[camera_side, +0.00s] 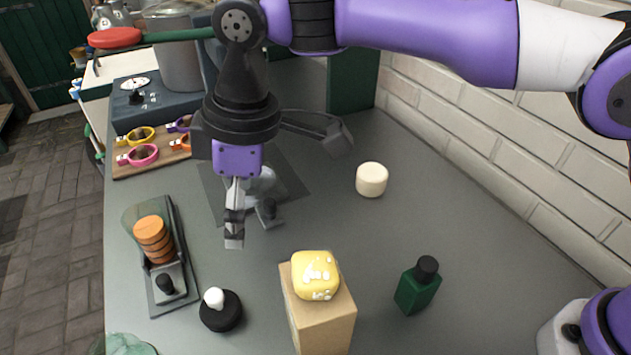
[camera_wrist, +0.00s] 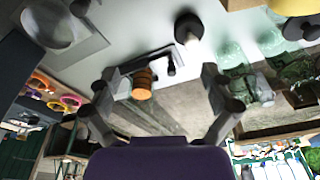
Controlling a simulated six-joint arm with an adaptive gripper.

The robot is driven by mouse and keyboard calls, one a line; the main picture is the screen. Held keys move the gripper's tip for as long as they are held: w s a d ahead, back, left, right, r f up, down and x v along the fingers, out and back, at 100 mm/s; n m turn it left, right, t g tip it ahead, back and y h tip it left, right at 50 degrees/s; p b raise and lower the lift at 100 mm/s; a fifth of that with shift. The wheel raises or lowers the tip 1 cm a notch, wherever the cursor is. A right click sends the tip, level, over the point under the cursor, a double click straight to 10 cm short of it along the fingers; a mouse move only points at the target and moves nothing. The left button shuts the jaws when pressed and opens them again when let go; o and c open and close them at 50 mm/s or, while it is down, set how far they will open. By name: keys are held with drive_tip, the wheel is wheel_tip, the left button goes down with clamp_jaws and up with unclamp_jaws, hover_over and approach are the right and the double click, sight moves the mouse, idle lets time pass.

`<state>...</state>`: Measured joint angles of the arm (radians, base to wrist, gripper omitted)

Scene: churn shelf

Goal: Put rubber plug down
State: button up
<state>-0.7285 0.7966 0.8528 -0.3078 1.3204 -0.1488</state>
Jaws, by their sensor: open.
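I cannot tell for certain which thing is the rubber plug. A short cream cylinder (camera_side: 372,180) stands upright on the grey counter, right of my gripper. A black round piece with a white knob (camera_side: 221,312) stands nearer the camera; it also shows in the wrist view (camera_wrist: 188,27). My gripper (camera_side: 234,240) is seen almost edge-on in the side view, pointing down above the counter. In the wrist view my gripper (camera_wrist: 158,80) has its fingers wide apart with nothing held between them. The cream cylinder is not clearly visible in the wrist view.
An orange ribbed stack (camera_side: 153,239) sits in a holder at left. A yellow block (camera_side: 316,275) rests on a tan box (camera_side: 322,325) in front. A green bottle (camera_side: 418,285) stands right. Coloured rings lie on a wooden board (camera_side: 150,169). The brick wall bounds the right.

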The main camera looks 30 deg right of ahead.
drive_tip(key=s+d+r+m+t, duration=0.1)
drive_tip(key=d+r+m, duration=0.3)
drive_tip(key=d, duration=0.6)
drive_tip(key=s+d+r+m+t, duration=0.1)
drive_tip(key=d+r+m+t, duration=0.3)
drive_tip(key=d, duration=0.6)
drive_tip(key=s+d+f+m+h, duration=0.1)
drive_tip(key=s+d+f+m, duration=0.1)
drive_tip(key=s+d, duration=0.3)
drive_tip(key=s+d+f+m, duration=0.2)
drive_tip(key=s+d, duration=0.3)
drive_tip(key=d, duration=0.3)
drive_tip(key=shift+f+m+h, duration=0.15)
drive_tip(key=shift+m+h, duration=0.25)
drive_tip(key=shift+m, duration=0.4)
